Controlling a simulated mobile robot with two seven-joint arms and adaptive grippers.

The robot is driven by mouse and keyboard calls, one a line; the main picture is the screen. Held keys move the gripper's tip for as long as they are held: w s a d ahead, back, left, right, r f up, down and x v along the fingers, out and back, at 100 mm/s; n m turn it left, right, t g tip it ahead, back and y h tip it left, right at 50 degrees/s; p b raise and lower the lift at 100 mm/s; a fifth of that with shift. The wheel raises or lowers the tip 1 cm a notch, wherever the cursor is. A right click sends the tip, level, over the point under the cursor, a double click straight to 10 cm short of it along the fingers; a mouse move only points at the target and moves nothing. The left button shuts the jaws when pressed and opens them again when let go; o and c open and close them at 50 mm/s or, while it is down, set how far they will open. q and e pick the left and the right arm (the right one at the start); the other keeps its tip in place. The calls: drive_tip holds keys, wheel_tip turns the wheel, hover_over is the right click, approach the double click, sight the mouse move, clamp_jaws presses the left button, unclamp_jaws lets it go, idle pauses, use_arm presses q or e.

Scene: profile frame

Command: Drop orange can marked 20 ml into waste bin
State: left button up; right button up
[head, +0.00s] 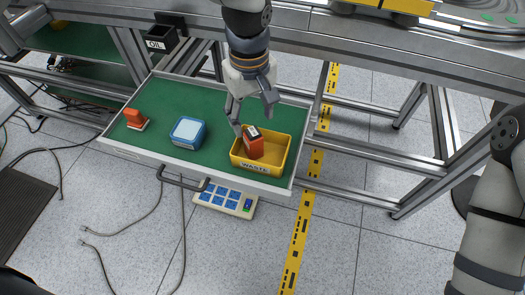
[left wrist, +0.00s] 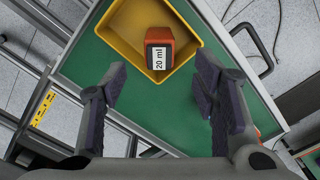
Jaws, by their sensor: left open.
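The orange can marked 20 ml (head: 252,143) is inside the yellow waste bin (head: 272,169), tilted against its left side. In the left wrist view the can (left wrist: 160,56) shows its 20 ml label, with the bin's yellow wall (left wrist: 117,62) around it. The bin stands at the right end of a green-lined drawer. My left gripper (head: 252,112) is open and empty over the bin's back edge. Its two fingers (left wrist: 158,88) are apart, with the can ahead of them and not between them. My right gripper is out of view.
The open drawer (head: 155,155) also holds a blue box with a pale lid (head: 187,133) and an orange item (head: 135,119). A black OIL holder (head: 160,40) hangs at the back left. A panel with blue buttons (head: 226,197) lies below the drawer. Bench frame rails stand close on the right.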

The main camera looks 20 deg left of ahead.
use_arm(q)
wheel_tip(320, 180, up, 5)
drive_tip(key=shift+r, duration=0.15)
drive_tip(key=s+a+f+m+g+p, duration=0.1)
drive_tip(key=s+a+f+m, duration=0.15)
drive_tip(key=s+f, duration=0.65)
drive_tip(key=s+a+f+m+p, duration=0.1)
drive_tip(key=s+a+f+m, duration=0.15)
drive_tip(key=s+f, duration=0.65)
drive_tip(key=s+a+m, duration=0.1)
drive_tip(key=s+a, duration=0.1)
drive_tip(key=s, duration=0.7)
drive_tip(key=s+a+f+m+g, duration=0.1)
drive_tip(key=s+a+m, duration=0.1)
drive_tip(key=s, duration=0.8)
drive_tip(key=shift+s+a+f, duration=0.2)
drive_tip(key=shift+a, duration=0.15)
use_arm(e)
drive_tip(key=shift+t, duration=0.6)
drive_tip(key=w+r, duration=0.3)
